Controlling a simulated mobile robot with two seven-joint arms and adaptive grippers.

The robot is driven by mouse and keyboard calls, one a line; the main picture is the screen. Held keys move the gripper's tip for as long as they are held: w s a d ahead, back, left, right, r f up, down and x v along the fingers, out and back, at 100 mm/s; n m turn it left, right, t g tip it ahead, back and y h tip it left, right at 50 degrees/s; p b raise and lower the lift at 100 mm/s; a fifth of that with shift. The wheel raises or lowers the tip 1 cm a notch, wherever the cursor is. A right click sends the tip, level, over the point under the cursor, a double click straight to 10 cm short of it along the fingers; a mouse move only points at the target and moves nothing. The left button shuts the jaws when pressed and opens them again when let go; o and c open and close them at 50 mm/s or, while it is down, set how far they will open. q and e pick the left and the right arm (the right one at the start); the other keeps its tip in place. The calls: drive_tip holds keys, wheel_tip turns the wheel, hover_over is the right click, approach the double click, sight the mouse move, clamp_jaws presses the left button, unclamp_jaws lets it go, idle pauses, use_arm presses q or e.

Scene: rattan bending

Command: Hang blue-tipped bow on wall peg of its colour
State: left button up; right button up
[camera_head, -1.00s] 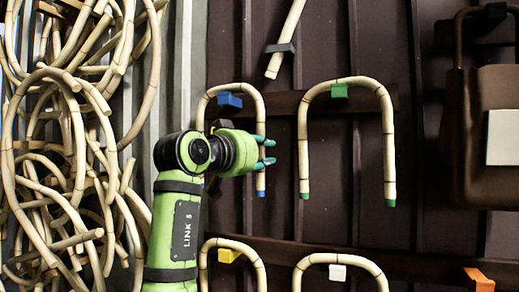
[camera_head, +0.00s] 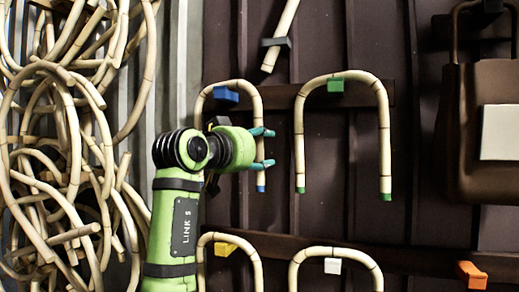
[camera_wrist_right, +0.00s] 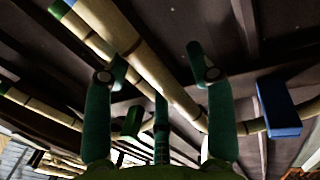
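The blue-tipped bow (camera_head: 259,105) is an upside-down U of pale rattan. Its top passes over the blue peg (camera_head: 226,95), and its right leg hangs down to a blue tip (camera_head: 260,189). Its left leg is partly hidden behind my right arm. My right gripper (camera_head: 264,148) is at the lower right leg, with its teal fingers spread apart above and below each other. In the right wrist view the leg (camera_wrist_right: 150,70) runs between the spread fingers, and the blue peg (camera_wrist_right: 278,107) is at right. My left gripper is not in view.
A green-tipped bow (camera_head: 384,130) hangs on the green peg (camera_head: 335,85) to the right. Bows hang at the yellow peg (camera_head: 225,249) and white peg (camera_head: 332,266) below. The orange peg (camera_head: 472,275) is bare. Tangled rattan (camera_head: 70,150) fills the left; a brown bag (camera_head: 475,180) hangs at right.

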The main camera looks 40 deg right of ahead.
drive_tip(key=v, duration=1.2)
drive_tip(key=s+b+v, duration=0.1)
drive_tip(key=s+v, duration=0.1)
drive_tip(key=v, duration=0.7)
drive_tip(key=shift+d, duration=0.3)
drive_tip(key=shift+w, duration=0.15)
idle(0.5)
